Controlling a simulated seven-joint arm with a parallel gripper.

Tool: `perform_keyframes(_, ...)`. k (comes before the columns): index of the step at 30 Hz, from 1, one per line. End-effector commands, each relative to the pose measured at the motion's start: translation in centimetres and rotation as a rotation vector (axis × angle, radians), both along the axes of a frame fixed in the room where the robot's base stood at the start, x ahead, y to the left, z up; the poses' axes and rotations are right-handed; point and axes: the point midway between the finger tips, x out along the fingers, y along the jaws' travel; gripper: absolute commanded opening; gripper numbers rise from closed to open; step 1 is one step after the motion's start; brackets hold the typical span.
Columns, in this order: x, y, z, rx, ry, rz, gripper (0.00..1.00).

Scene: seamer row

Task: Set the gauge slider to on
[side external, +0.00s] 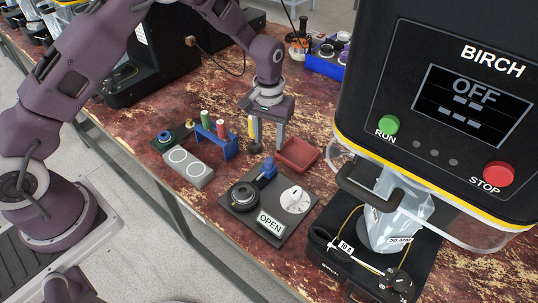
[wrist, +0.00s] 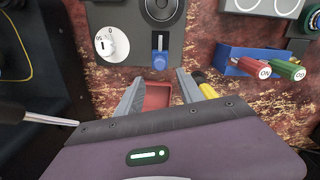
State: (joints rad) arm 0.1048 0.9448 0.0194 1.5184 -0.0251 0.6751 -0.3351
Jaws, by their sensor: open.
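A dark control plate (side external: 262,232) lies on the worn red table. Its blue slider (side external: 268,168) stands at the back edge, behind a black round part and a white dial (side external: 295,200). In the wrist view the blue slider knob (wrist: 160,60) sits at the end of its track nearer my gripper; I cannot read any marking beside it. My gripper (side external: 268,148) points down, open and empty, above the table behind the plate. In the wrist view my gripper (wrist: 160,78) has the slider just past its fingertips, not touching it.
A red tray (side external: 298,153) lies close behind my gripper. A yellow-handled tool (side external: 251,127) stands right beside one finger, by a blue rack (side external: 230,148) with red and green handles. A grey block (side external: 185,168) lies left. The BIRCH machine (side external: 440,90), its screen reading OFF, stands at right.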

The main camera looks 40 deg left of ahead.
Motion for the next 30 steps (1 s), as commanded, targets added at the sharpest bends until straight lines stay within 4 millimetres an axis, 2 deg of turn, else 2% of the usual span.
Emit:
perform_keyframes(10, -0.1, 0.0, -6.1, 0.001, 0.005, 0.0, 0.45)
perform_keyframes(14, 0.0, 0.0, -7.1, 0.0, 0.003, 0.0, 0.45)
perform_keyframes(20, 0.0, 0.0, -7.2, 0.0, 0.003, 0.0, 0.45)
perform_keyframes(22, 0.0, 0.0, -7.2, 0.0, 0.003, 0.0, 0.37)
perform_keyframes(27, 0.0, 0.0, -7.2, 0.0, 0.003, 0.0, 0.03)
perform_keyframes(28, 0.0, 0.0, -7.2, 0.0, 0.003, 0.0, 0.0)
perform_keyframes(30, 0.0, 0.0, -7.2, 0.0, 0.003, 0.0, 0.0)
